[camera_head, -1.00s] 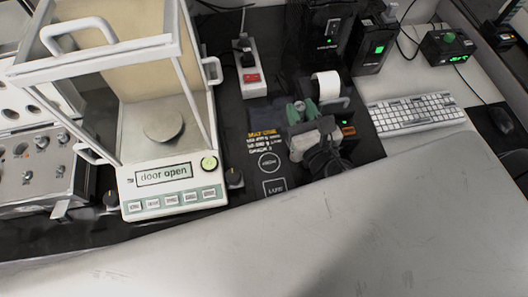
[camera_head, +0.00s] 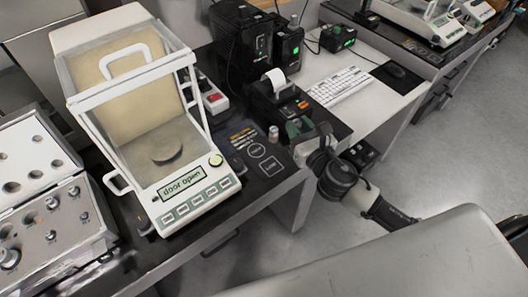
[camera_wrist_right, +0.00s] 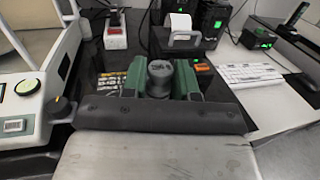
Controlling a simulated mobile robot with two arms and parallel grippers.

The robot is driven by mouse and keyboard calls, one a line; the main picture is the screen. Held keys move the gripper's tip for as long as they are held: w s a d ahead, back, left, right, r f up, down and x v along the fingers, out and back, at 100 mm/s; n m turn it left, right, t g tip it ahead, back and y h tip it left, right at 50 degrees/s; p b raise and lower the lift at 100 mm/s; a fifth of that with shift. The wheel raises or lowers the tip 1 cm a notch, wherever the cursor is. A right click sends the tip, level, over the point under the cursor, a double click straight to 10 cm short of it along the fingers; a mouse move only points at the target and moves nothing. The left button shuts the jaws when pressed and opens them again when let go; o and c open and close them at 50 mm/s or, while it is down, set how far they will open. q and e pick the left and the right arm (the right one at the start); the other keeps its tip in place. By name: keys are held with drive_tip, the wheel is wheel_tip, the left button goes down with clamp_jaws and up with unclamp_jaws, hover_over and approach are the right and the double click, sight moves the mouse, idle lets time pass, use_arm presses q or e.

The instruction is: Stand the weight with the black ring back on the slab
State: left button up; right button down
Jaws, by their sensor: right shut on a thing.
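My right gripper (camera_head: 293,128) is at the right end of the black bench, in front of the printer. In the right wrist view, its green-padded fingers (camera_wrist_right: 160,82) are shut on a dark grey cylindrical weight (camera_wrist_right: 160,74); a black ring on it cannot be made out. In the head view a small cylinder (camera_head: 273,133) shows beside the fingertips; I cannot tell whether it is the held weight. At the left, several knobbed metal pieces stand on a steel block (camera_head: 40,225) with holes behind them; I cannot tell whether this is the slab. My left gripper is out of view.
A balance (camera_head: 185,205) reading "door open" stands between the steel block and my right gripper. A printer (camera_head: 268,100), a power strip (camera_head: 212,98) and a keyboard (camera_head: 340,85) are behind. A marked dark mat (camera_head: 245,165) lies right of the balance.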

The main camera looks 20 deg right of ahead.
drive_tip(key=a+f, duration=0.1)
drive_tip(key=a, duration=0.1)
drive_tip(key=w+a+f+b, duration=0.1)
drive_tip(key=a+f, duration=0.1)
drive_tip(key=a, duration=0.1)
drive_tip(key=w+a+f, duration=0.1)
drive_tip(key=a+f, duration=0.1)
drive_tip(key=a, duration=0.1)
drive_tip(key=shift+w+a+f, duration=0.15)
drive_tip(key=shift+w, duration=0.05)
wheel_tip(320, 180, down, 4)
drive_tip(key=shift+r+b, duration=0.1)
drive_tip(key=shift+b, duration=1.1)
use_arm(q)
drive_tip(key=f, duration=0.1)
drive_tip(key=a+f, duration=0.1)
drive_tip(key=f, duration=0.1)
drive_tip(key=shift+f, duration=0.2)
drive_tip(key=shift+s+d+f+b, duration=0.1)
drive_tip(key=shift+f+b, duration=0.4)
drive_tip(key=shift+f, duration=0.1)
use_arm(e)
drive_tip(key=shift+s+f, duration=0.1)
drive_tip(key=shift+f, duration=0.5)
